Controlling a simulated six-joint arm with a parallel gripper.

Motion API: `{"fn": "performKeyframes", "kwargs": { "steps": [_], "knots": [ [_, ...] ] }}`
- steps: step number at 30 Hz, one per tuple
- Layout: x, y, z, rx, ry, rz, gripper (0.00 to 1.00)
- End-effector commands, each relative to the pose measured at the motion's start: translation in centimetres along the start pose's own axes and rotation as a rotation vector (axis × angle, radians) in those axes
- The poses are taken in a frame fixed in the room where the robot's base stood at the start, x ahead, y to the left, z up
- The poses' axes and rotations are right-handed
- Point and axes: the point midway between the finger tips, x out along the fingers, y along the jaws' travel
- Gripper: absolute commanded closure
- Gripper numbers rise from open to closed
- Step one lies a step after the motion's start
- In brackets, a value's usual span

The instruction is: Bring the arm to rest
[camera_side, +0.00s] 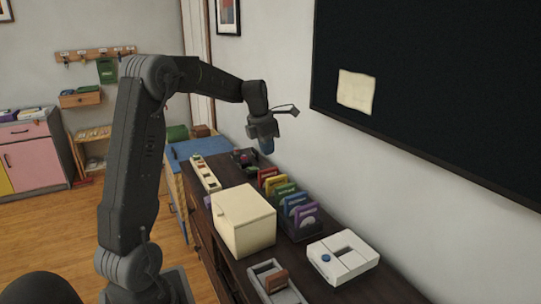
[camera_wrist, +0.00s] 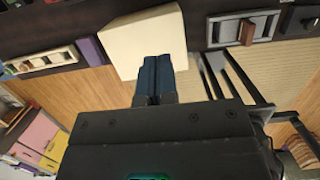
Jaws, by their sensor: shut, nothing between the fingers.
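My gripper (camera_side: 267,146) hangs in the air above the dark sideboard in the side view, at the end of my bent arm. Its fingers point down and it touches nothing that I can see. In the wrist view the two blue-grey fingers (camera_wrist: 156,78) lie side by side, closed together with nothing between them. Behind the fingertips in that view is the cream box (camera_wrist: 143,38), which stands on the sideboard in the side view.
The sideboard (camera_side: 385,286) carries the cream box (camera_side: 243,220), a rack of coloured cases (camera_side: 290,205), a white device with a blue knob (camera_side: 343,258), a grey tray (camera_side: 275,281) and a cream slotted strip (camera_side: 205,174). A dark wall board (camera_side: 430,80) is to the right.

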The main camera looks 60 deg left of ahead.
Motion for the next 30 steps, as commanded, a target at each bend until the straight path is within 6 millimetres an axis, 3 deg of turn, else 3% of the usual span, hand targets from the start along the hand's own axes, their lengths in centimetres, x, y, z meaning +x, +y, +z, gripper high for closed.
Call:
{"fn": "performKeyframes", "kwargs": {
  "steps": [7,11,14,20,24,30],
  "knots": [
    [-0.3,-0.5,0.1,0.033,-0.003,0.003,1.00],
    [-1.7,-3.5,0.0,0.243,-0.017,0.017,1.00],
    [-3.4,-7.5,-0.6,0.539,-0.032,0.038,1.00],
    [-6.3,-15.7,-3.7,1.229,-0.056,0.102,1.00],
    [-7.5,-20.4,-7.0,1.709,-0.065,0.161,1.00],
    [-8.0,-25.7,-12.5,2.382,-0.058,0.276,1.00]
  ]
}}
